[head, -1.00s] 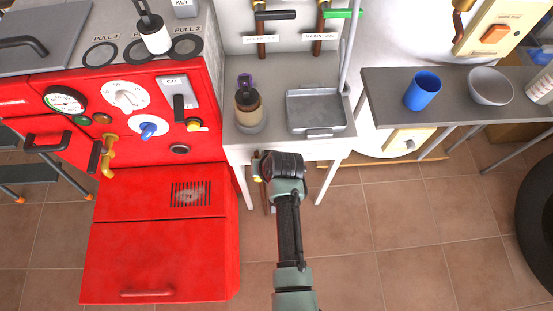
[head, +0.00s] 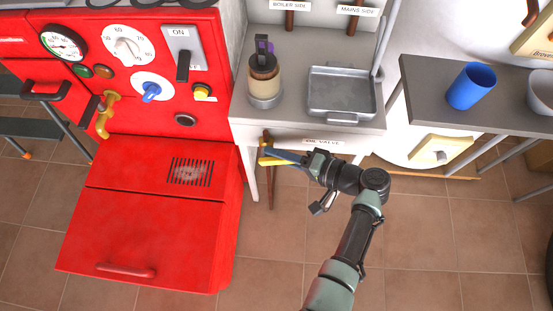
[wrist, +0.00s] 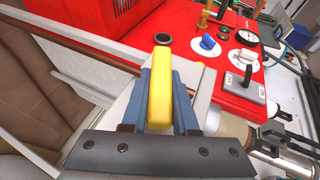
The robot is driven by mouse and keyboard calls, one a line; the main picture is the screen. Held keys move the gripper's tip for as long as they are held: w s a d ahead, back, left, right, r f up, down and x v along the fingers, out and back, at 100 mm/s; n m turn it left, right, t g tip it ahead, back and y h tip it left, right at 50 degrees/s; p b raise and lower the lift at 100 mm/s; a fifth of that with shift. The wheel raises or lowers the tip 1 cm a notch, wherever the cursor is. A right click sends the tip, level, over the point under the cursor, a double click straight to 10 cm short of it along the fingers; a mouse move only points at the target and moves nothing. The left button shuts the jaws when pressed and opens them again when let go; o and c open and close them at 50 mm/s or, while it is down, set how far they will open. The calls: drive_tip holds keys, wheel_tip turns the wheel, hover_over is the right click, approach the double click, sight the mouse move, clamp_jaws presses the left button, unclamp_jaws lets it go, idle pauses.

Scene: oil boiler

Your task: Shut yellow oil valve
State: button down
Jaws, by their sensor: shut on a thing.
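The yellow oil valve handle (head: 272,161) shows below the small grey table, under the "OIL VALVE" label (head: 322,142). It lies roughly sideways in the head view, by a copper pipe (head: 269,185). My gripper (head: 285,157) reaches it from the right and is shut on it. In the wrist view the yellow handle (wrist: 160,88) stands between the two blue fingers of my gripper (wrist: 172,95). The valve body is mostly hidden by the handle and fingers.
The red boiler (head: 150,215) stands close to the left of my gripper. The grey table (head: 300,118) above holds a metal tray (head: 342,95) and a bottle-like container (head: 264,82). A side table (head: 430,88) with a blue cup (head: 470,86) is at right. The floor in front is clear.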

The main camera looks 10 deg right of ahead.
drive_tip(key=shift+f+m+t+y+b, duration=0.45)
drive_tip(key=shift+y+b, duration=0.4)
drive_tip(key=shift+b, duration=0.6)
drive_tip(key=shift+f+m+t+y+b, duration=0.3)
drive_tip(key=shift+t+y+b, duration=0.4)
drive_tip(key=shift+b, duration=0.75)
drive_tip(key=shift+y, duration=0.25)
drive_tip(key=shift+r, duration=0.1)
drive_tip(key=c, duration=0.7)
unclamp_jaws()
drive_tip(key=shift+d, duration=0.1)
drive_tip(key=b+v, duration=0.1)
drive_tip(key=v, duration=1.2)
